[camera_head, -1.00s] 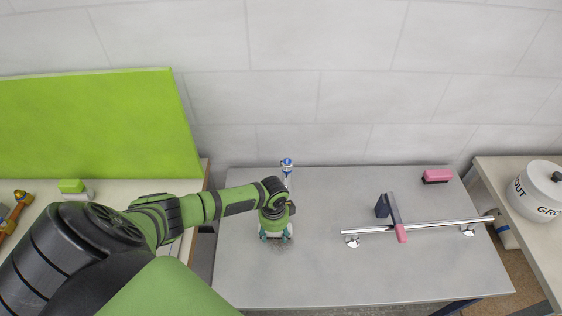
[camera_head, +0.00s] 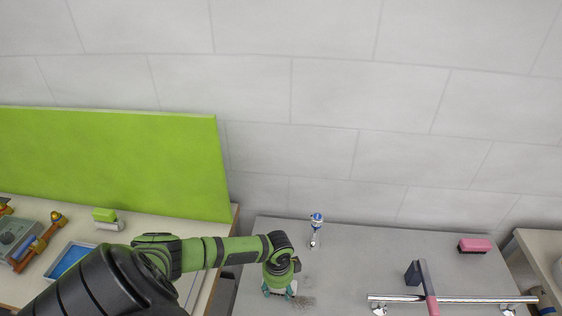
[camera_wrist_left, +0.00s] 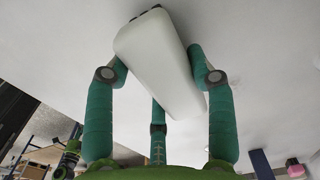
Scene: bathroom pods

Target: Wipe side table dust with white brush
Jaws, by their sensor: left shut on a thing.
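My left gripper (camera_head: 279,290) is shut on the white brush (camera_wrist_left: 165,60) and is over the left part of the grey side table (camera_head: 350,262). In the left wrist view the brush is a pale block between teal fingers, pressed close to or against the table surface; I cannot tell whether it touches. A dark, speckled dust patch (camera_head: 306,300) lies on the table just right of the gripper. Part of the patch may be hidden under the gripper. My right gripper is not in view.
A green panel (camera_head: 120,160) stands at the left on another table.

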